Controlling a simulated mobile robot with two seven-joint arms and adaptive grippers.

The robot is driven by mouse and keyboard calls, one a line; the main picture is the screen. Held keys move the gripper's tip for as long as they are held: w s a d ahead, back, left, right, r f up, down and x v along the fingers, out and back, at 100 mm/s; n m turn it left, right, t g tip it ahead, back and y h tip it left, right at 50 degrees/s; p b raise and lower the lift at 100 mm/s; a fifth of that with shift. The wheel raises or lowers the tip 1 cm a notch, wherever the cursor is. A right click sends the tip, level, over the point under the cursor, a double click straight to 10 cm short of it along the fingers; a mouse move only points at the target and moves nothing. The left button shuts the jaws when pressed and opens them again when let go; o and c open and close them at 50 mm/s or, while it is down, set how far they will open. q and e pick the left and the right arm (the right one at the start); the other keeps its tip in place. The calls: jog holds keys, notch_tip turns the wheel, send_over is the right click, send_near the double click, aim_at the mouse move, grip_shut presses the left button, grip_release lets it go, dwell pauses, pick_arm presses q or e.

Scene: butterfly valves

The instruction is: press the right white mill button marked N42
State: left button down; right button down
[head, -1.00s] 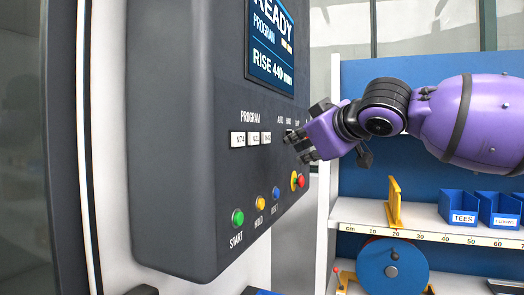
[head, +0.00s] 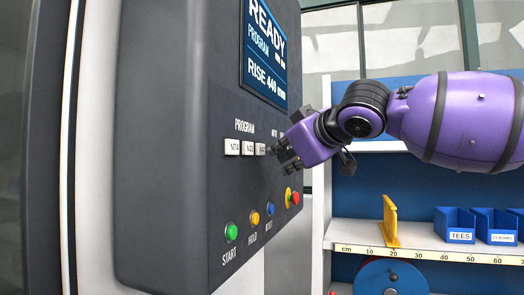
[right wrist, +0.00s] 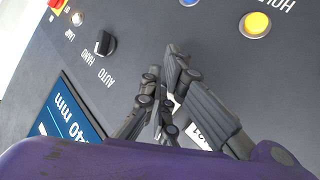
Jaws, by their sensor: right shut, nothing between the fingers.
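Three white program buttons sit in a row on the dark panel. The right one, the N42 button (head: 261,149), is partly readable in the head view; N74 (head: 232,147) is at the left end. My right gripper (head: 276,154) is shut and empty, with its fingertips just right of N42. I cannot tell whether they touch it. In the right wrist view the shut fingers (right wrist: 170,100) point at the panel and cover most of the white buttons; a partly hidden white label (right wrist: 198,136) shows beside them. My left gripper is not in view.
Below the row are a green START button (head: 231,232), a yellow HOLD button (head: 255,218), a blue button (head: 270,209) and a red-and-yellow stop button (head: 294,198). A black AUTO/HAND knob (right wrist: 105,43) is near the fingers. A shelf with blue bins (head: 455,225) stands behind.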

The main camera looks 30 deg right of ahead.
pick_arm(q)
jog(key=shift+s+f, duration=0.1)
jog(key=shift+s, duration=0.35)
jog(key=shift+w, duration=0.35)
pick_arm(e)
jog(key=shift+w, duration=0.1)
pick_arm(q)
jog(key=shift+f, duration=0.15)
pick_arm(e)
jog(key=shift+w+a, duration=0.25)
jog(key=shift+a, duration=0.05)
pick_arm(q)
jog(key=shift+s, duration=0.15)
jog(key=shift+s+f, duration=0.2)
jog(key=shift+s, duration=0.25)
pick_arm(e)
jog(key=shift+w, duration=0.1)
